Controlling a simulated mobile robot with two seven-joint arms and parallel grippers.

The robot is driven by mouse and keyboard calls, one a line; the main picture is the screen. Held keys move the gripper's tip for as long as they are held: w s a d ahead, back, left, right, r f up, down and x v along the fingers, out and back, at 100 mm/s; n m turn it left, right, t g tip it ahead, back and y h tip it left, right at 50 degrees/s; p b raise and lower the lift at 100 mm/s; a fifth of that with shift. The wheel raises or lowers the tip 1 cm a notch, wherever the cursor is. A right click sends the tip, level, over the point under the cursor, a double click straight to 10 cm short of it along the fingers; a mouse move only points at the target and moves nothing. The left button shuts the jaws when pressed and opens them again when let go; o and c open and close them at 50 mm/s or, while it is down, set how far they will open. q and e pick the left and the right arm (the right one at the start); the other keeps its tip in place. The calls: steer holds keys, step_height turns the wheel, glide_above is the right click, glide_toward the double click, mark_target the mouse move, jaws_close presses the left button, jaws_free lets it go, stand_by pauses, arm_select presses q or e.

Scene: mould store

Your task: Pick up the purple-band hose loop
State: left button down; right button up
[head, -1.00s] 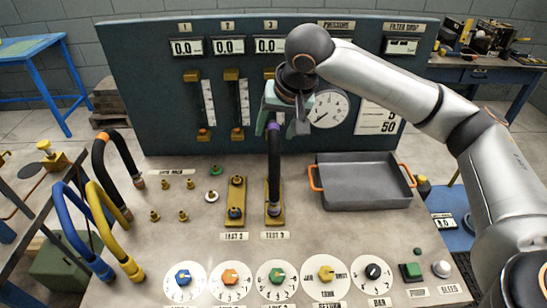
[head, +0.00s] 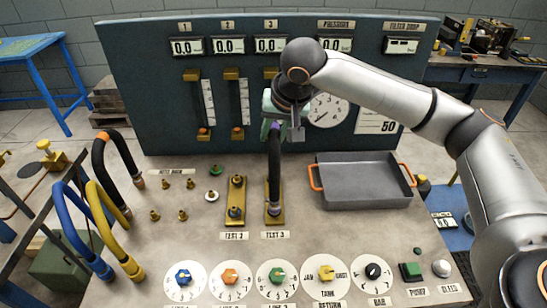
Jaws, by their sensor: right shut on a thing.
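The purple-band hose loop (head: 274,165) is a black hose seen nearly edge-on, standing upright over the right-hand brass plate (head: 273,212) in the head view. My right gripper (head: 275,128) comes down from above and is shut on the top of the hose loop. The loop's lower end is at the plate; I cannot tell whether it still touches its fitting. My left gripper is not in view.
A grey tray with orange handles (head: 365,196) lies right of the plate. Another brass plate (head: 236,212) is just left. An orange-banded black hose (head: 119,165), a blue hose (head: 78,235) and a yellow hose (head: 112,238) stand at the left. The gauge panel (head: 150,110) rises behind.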

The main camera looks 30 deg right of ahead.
steer(key=shift+r, duration=0.15)
jaws_close()
steer(key=shift+w+r, duration=0.1)
steer(key=shift+r, duration=0.55)
steer(key=s+a+r, duration=0.7)
steer(key=s+r, duration=0.4)
steer(key=s, duration=0.1)
steer(key=shift+a+r, duration=0.25)
steer(key=shift+d, duration=0.1)
stand_by(0.4)
